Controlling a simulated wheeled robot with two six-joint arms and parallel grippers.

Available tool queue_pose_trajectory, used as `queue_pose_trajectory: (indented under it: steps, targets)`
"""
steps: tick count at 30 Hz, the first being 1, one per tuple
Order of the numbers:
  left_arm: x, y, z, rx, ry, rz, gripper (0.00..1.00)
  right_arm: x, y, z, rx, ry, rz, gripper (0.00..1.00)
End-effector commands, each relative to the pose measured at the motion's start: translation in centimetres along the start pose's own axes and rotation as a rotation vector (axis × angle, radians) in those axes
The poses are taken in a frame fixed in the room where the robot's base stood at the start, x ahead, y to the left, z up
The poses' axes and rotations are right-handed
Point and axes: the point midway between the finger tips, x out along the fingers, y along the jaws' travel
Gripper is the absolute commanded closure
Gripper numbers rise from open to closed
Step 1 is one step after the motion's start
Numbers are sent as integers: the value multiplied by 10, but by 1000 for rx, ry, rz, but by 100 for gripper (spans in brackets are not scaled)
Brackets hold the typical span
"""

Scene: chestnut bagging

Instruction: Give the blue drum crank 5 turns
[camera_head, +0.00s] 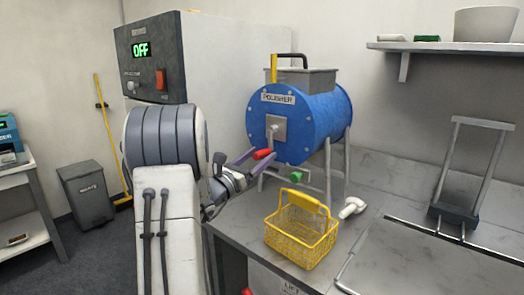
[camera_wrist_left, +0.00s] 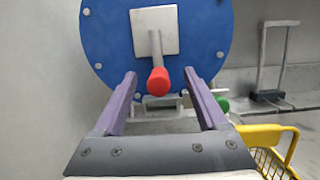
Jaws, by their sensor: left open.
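The blue drum (camera_head: 312,125), labelled POLISHER, stands on a metal frame on the counter. Its crank is a grey arm on a plate (camera_head: 275,129) with a red handle (camera_head: 262,154) hanging at the bottom. In the left wrist view the red handle (camera_wrist_left: 158,82) sits ahead, between the lines of the two fingers, and the blue drum face (camera_wrist_left: 200,45) fills the top. My left gripper (camera_head: 255,162) is open at the handle; its purple fingers (camera_wrist_left: 160,90) are spread on either side with gaps. My right gripper is not in view.
A yellow wire basket (camera_head: 300,238) stands on the counter below the drum, with a white scoop-like object (camera_head: 352,207) beside it. A green knob (camera_head: 296,176) sits under the drum. A grey-framed stand (camera_head: 468,175) is at right. An OFF display box (camera_head: 150,60) is at upper left.

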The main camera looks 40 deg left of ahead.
Motion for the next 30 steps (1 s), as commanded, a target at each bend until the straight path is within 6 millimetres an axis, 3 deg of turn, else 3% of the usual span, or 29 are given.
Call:
queue_pose_trajectory:
  steps: [8,30]
  targets:
    - [-4,0,1,1,-1,1,25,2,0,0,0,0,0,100]
    - [-85,0,22,1,0,2,25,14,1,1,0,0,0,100]
